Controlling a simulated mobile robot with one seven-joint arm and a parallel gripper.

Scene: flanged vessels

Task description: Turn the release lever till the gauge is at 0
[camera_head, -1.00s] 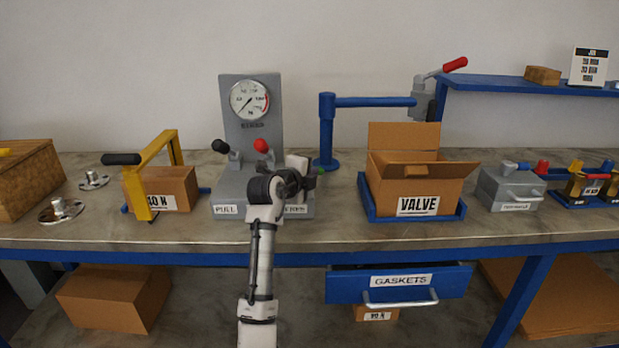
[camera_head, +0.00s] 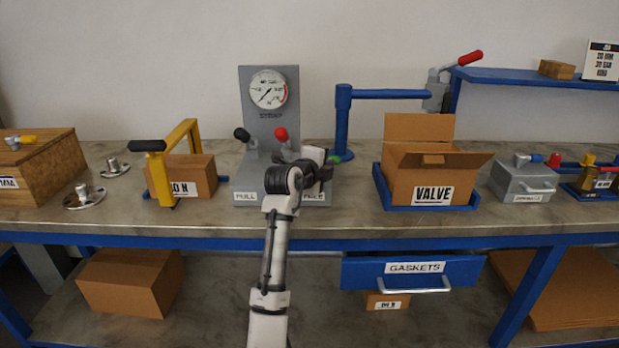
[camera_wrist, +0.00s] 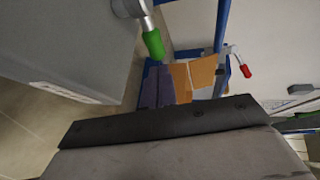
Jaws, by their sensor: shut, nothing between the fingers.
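The grey gauge stand (camera_head: 246,125) is on the bench, left of centre. Its round gauge (camera_head: 267,90) has a dark needle; its exact reading is too small to tell. A black-knobbed lever (camera_head: 242,135) and a red-knobbed lever (camera_head: 281,134) rise from its base. A green-handled lever (camera_head: 335,159) is at its right side, mostly hidden behind my gripper (camera_head: 326,168). In the wrist view the green handle (camera_wrist: 152,43) shows on a metal stem, apart from the dark finger edge of my gripper (camera_wrist: 170,124). My gripper is shut and empty. The right-hand label is partly covered.
A blue post with a horizontal arm (camera_head: 343,122) stands behind on the right. An open VALVE box (camera_head: 405,181) in a blue tray is further right. A yellow-framed clamp (camera_head: 160,180) stands left. Bare bench lies between the stand and the tray.

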